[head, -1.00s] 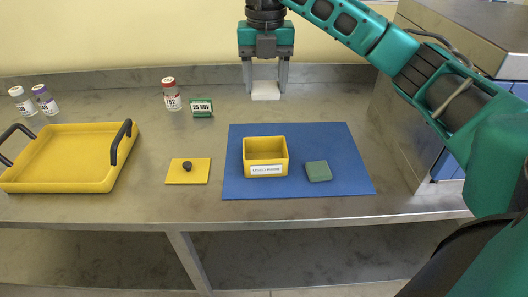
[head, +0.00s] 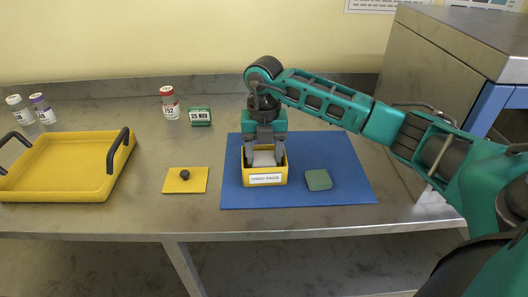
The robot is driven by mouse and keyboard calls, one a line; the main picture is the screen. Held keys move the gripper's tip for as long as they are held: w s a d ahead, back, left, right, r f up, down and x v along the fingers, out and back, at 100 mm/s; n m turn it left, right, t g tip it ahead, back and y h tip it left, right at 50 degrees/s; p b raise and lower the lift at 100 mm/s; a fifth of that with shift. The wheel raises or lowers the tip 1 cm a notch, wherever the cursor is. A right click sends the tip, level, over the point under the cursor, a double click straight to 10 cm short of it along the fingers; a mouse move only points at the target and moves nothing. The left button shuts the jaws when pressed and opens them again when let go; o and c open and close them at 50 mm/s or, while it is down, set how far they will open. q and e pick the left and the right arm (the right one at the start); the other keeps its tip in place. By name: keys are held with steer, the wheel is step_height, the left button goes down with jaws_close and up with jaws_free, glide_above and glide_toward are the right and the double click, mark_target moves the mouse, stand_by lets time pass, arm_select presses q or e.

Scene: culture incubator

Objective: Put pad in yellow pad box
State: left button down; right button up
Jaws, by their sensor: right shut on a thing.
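The yellow pad box (head: 265,180) with a white label stands on the blue mat (head: 335,165). My right gripper (head: 265,155) points down into the open top of the box. It is shut on a white pad (head: 263,158), which sits inside the box opening between the fingers. The box's front wall hides the pad's lower part, so I cannot tell whether it touches the bottom. My left gripper is not in view.
A green pad (head: 318,180) lies on the mat right of the box. A yellow lid with a black knob (head: 185,181) lies left of the mat. A yellow tray (head: 65,165), several vials and a green date block (head: 200,116) stand further left and back. A large metal cabinet (head: 450,75) bounds the right.

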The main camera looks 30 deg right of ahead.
mark_target(264, 158)
steer(key=shift+f+b, duration=0.35)
steer(key=shift+f, duration=0.2)
steer(key=o, duration=0.7)
steer(key=shift+o, duration=0.2)
steer(key=shift+r, duration=0.1)
steer(key=shift+r+p, duration=0.3)
step_height(264, 158, up, 12)
steer(key=shift+r, duration=0.25)
steer(key=shift+f, duration=0.1)
